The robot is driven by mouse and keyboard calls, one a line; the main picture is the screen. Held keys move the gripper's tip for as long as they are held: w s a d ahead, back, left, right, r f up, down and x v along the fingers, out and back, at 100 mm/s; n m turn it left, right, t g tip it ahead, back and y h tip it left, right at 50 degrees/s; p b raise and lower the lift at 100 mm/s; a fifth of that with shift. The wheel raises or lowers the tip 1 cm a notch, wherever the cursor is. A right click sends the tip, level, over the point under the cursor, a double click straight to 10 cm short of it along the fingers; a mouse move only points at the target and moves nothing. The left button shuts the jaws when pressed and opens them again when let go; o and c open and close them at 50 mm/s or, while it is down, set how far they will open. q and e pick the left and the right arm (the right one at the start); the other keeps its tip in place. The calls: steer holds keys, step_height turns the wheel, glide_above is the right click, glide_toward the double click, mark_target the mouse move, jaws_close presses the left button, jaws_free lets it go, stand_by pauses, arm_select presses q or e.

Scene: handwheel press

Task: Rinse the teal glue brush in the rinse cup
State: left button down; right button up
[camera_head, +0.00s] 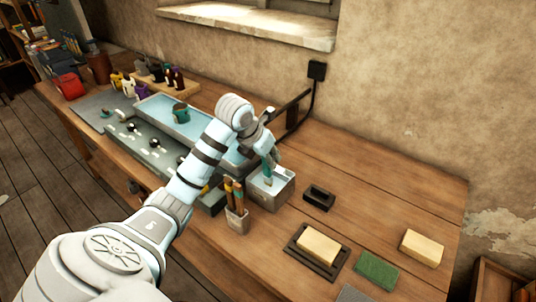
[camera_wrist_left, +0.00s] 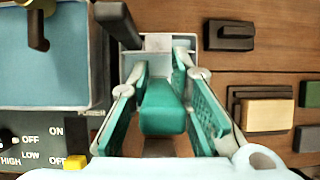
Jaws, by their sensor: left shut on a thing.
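The rinse cup (camera_head: 272,203) is a pale grey, square-sided container on the table, right of the blue trough. My left gripper (camera_head: 268,152) is above it, pointing down, shut on the teal glue brush (camera_head: 267,172). The brush hangs roughly upright, its lower end at or inside the cup's opening; I cannot tell how deep. In the left wrist view the teal handle (camera_wrist_left: 163,108) sits between the fingers. The cup's grey rim (camera_wrist_left: 187,42) shows beyond it, and the brush's bristles are hidden. My right gripper is not in view.
A small holder (camera_head: 237,222) with several brushes stands close left of the cup. A black block (camera_head: 319,196) lies to the right. A yellow sponge-like block (camera_head: 318,246) sits on a dark tray. The blue water trough (camera_head: 213,127) is behind my arm. The right rear table is clear.

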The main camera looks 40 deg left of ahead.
arm_select(q)
steer(key=shift+f, duration=0.5)
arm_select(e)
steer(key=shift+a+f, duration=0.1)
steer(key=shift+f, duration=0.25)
arm_select(q)
steer(key=shift+r, duration=0.1)
